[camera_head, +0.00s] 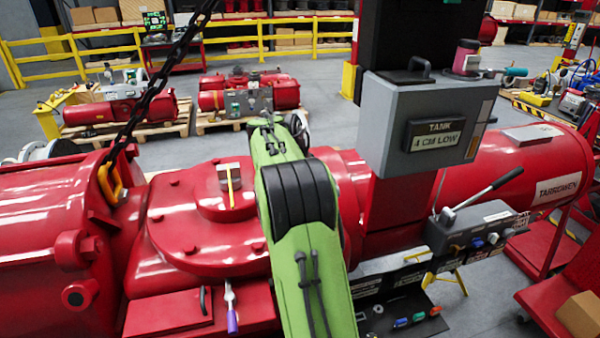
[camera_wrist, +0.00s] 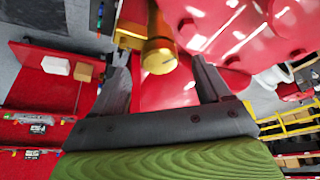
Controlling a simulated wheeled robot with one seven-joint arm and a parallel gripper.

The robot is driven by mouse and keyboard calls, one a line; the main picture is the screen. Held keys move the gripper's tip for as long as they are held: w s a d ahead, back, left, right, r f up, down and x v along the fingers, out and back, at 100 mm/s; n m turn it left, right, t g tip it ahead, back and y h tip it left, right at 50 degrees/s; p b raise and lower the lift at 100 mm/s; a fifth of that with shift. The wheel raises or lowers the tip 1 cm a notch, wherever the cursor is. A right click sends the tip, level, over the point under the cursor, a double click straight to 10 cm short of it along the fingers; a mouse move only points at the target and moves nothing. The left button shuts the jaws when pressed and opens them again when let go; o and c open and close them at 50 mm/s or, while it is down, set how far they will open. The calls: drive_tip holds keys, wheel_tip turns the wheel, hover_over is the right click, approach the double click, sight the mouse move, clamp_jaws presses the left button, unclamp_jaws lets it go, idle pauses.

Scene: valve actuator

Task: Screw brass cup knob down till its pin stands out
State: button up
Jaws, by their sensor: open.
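The brass cup knob (camera_wrist: 160,56) shows in the wrist view as a short golden cylinder beside a brass block (camera_wrist: 131,25), against the red actuator body. My gripper (camera_wrist: 162,68) is open. Its two dark fingers stand on the left and right of the knob, with visible gaps, and the knob's near end lies between the fingertips in the picture. I cannot tell how deep it sits between them. No pin shows. In the head view my green arm reaches away over the actuator (camera_head: 210,240), and the gripper and knob are hidden.
A grey box marked TANK 4 CM LOW (camera_head: 437,134) stands on a red post right of my arm. A lever (camera_head: 470,200) sits on a grey valve block. A chain with a yellow hook (camera_head: 112,183) hangs at left. A purple-handled lever (camera_head: 231,310) is in front.

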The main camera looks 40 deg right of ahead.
drive_tip(key=p+v, duration=0.1)
drive_tip(key=v, duration=1.1)
drive_tip(key=shift+a+r, duration=0.25)
drive_tip(key=shift+r, duration=0.1)
drive_tip(key=shift+s, duration=0.1)
drive_tip(key=s+a+f+n+t+y+b, duration=0.1)
drive_tip(key=s+a+f+n+b, duration=0.1)
drive_tip(key=s+a+f+n, duration=0.3)
drive_tip(key=s+a+f+n+t+y+b, duration=0.2)
drive_tip(key=s+a+f+n, duration=0.4)
drive_tip(key=s+a, duration=0.3)
drive_tip(key=s+a+f+n+t+y+b, duration=0.1)
drive_tip(key=s+a+f+n+b, duration=0.3)
drive_tip(key=a, duration=0.9)
drive_tip(key=s+f+n+t, duration=0.1)
drive_tip(key=s, duration=0.2)
drive_tip(key=shift+f+n, duration=0.2)
drive_tip(key=shift+n, duration=0.2)
drive_tip(key=shift+s, duration=0.15)
